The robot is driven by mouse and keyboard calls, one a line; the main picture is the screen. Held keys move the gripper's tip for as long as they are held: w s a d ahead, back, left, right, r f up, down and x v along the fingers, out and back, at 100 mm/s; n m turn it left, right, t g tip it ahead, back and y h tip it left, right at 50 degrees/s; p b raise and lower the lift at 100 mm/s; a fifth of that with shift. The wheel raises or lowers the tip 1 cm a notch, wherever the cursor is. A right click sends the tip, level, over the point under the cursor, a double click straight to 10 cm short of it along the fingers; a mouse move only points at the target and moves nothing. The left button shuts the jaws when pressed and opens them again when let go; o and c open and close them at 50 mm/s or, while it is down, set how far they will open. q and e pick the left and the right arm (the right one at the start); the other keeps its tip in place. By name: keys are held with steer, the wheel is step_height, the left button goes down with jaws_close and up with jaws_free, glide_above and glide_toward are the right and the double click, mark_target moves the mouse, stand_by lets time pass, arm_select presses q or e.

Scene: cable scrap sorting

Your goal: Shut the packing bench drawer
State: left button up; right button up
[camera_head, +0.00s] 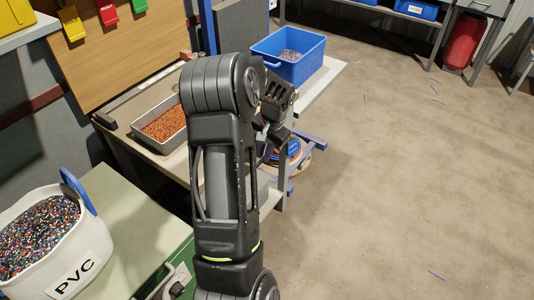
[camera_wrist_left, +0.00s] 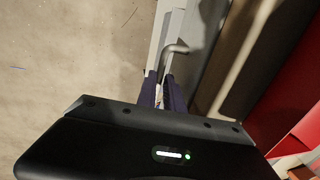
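My left arm rises through the middle of the head view, and its hand (camera_head: 278,122) hangs beside the near bench, fingertips hidden there. In the left wrist view the two dark fingers of my left gripper (camera_wrist_left: 160,84) stand close together, closed around a bent metal handle (camera_wrist_left: 175,49). The handle sits at a narrow pale grey panel (camera_wrist_left: 177,22), which looks like the drawer front. Most of the drawer is hidden behind my arm in the head view, so how far it stands open cannot be told. My right gripper is in neither view.
A metal tray of orange granules (camera_head: 184,139) lies on the bench. A blue crate (camera_head: 313,67) stands beyond it. A white PVC tub (camera_head: 68,246) is at lower left. A red cylinder (camera_head: 463,41) stands at the far right. The floor (camera_head: 410,180) to the right is mostly clear.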

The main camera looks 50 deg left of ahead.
arm_select(q)
steer(key=shift+o, duration=0.9)
steer(key=shift+s+a, duration=0.1)
steer(key=shift+a, duration=0.15)
step_height(320, 180, up, 8)
steer(key=d, duration=0.1)
steer(key=shift+w+d+f+p, duration=0.15)
steer(key=shift+w+d+p, duration=0.1)
steer(key=shift+p, duration=0.1)
